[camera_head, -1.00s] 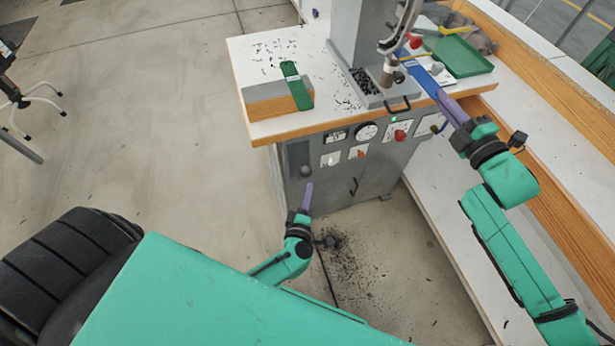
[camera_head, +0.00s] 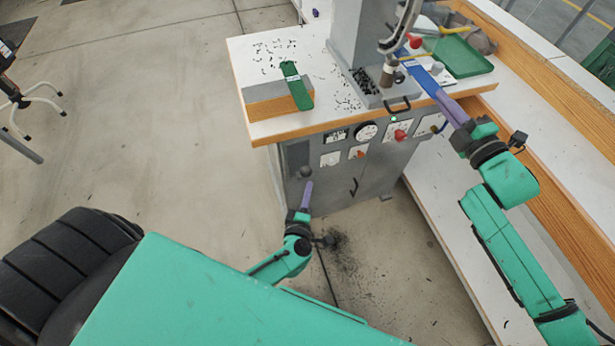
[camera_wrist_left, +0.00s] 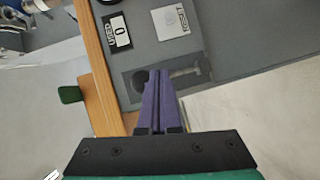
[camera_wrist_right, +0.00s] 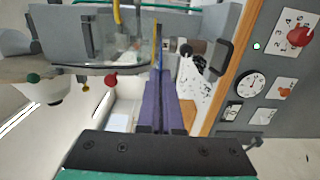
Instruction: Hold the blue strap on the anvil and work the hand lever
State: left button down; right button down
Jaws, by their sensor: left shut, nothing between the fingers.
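The blue strap (camera_head: 426,80) runs from the press head down to my right gripper (camera_head: 444,99). My right gripper is shut on the strap's near end; in the right wrist view a thin blue edge (camera_wrist_right: 159,56) shows beyond the fingertips. The hand lever has a dark knob (camera_head: 306,172) on the cabinet's front; its shaft (camera_wrist_left: 185,76) shows in the left wrist view. My left gripper (camera_head: 308,184) is shut and empty, with its tips just below the knob. I cannot tell whether they touch it.
A wooden block (camera_head: 270,104) with a green bar (camera_head: 297,86) stands at the table's left. A green tray (camera_head: 462,58) lies at the right. Gauges and switches (camera_head: 366,131) cover the cabinet's front. Black bits litter the table and floor.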

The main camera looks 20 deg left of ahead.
pick_arm(q)
jog(key=shift+w+a+r, duration=0.1)
jog(key=shift+w, duration=0.05)
jog(key=shift+w+a+r, duration=0.4)
jog(key=shift+w+a, duration=0.1)
jog(key=shift+w, duration=0.1)
jog(key=shift+w+a+r, duration=0.4)
jog(key=shift+w+a, duration=0.1)
jog(key=shift+w, duration=0.1)
dwell(2.1)
dwell(0.4)
jog(key=shift+s+d+f, duration=0.5)
jog(key=shift+s+d, duration=0.15)
jog(key=shift+s, duration=0.15)
jog(key=shift+s+d+f, duration=0.5)
jog(key=shift+s+d, duration=0.1)
jog(key=shift+s, duration=0.15)
jog(key=s+d+f, duration=0.2)
jog(key=s, duration=0.1)
jog(key=shift+s+d+f, duration=0.1)
jog(key=shift+s+d, duration=0.1)
jog(key=shift+d, duration=0.2)
dwell(1.3)
jog(key=v, duration=1.2)
